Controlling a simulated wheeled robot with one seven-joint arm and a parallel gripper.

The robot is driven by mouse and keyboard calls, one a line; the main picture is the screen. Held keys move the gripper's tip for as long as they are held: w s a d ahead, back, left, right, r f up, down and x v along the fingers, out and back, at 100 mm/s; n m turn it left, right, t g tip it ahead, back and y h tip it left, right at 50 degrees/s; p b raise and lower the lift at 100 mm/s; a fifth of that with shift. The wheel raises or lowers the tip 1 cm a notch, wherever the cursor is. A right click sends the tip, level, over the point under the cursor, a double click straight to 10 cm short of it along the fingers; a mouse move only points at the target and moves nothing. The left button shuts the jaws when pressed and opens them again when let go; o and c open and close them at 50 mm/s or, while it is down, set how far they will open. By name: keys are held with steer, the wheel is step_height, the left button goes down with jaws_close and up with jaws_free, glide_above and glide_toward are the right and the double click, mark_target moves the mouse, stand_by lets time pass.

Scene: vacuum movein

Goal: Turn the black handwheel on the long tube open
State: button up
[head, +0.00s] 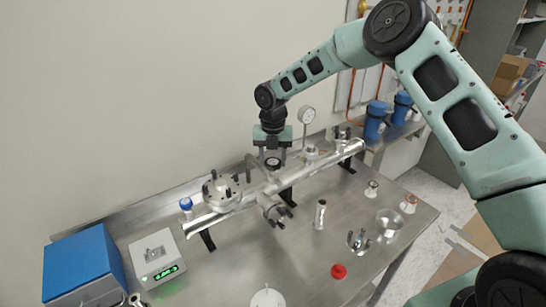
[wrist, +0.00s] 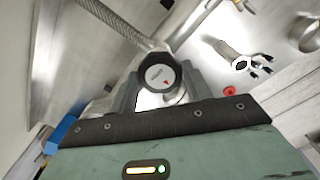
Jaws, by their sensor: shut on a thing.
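The long metal tube (head: 322,160) lies slantwise on black supports above a steel bench. The black handwheel (head: 273,162) sits on top of the tube near its middle. In the wrist view my gripper (wrist: 158,88) is shut on the handwheel's rim. The lower stem is mostly hidden behind the wheel and fingers.
A pressure gauge (head: 306,115) rises close to my gripper on the right. A round flanged chamber (head: 221,190) sits on the tube's left part. A blue box (head: 84,264), a display unit (head: 158,257), a red cap (head: 339,271) and a clear dish (head: 389,222) stand on the bench.

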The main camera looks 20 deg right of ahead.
mark_target(273, 161)
steer(key=shift+w+r+n, duration=0.1)
steer(key=shift+r+n, duration=0.05)
steer(key=shift+n, duration=0.35)
steer(key=o, duration=1)
steer(key=shift+c, duration=0.2)
step_height(273, 161, up, 17)
steer(key=b, duration=0.4)
steer(key=shift+r, duration=0.15)
